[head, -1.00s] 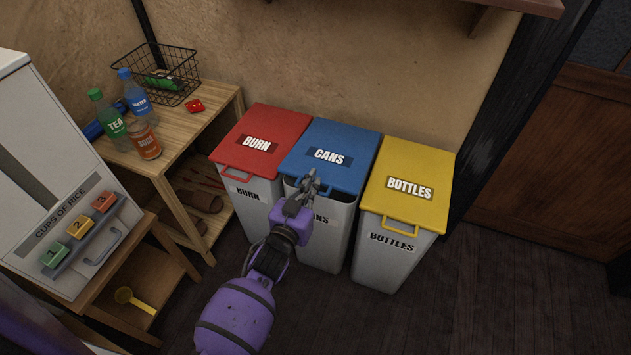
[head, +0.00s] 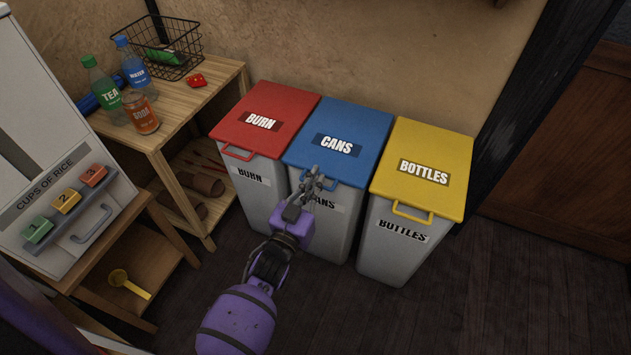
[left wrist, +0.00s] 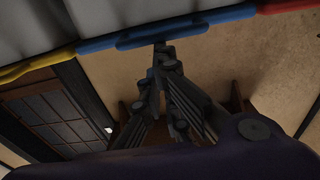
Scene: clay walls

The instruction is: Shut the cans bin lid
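The cans bin (head: 337,225) is a grey bin with a blue lid (head: 358,120) lettered CANS, standing between two other bins. Its lid lies level with its neighbours' lids, and no gap shows along the visible part of its front edge. My left gripper (head: 315,176) is at the lid's front edge and hides part of the front handle and label. In the left wrist view the fingers (left wrist: 160,46) come together at the tips, right at the middle of the blue handle (left wrist: 135,41). I cannot see the handle between them. My right gripper is out of view.
The red-lidded BURN bin (head: 283,105) stands left, the yellow-lidded BOTTLES bin (head: 440,145) right. A wooden table (head: 215,80) holds bottles, a can and a wire basket (head: 170,62). A rice dispenser (head: 40,150) is at far left. Dark floor (head: 430,310) is clear in front.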

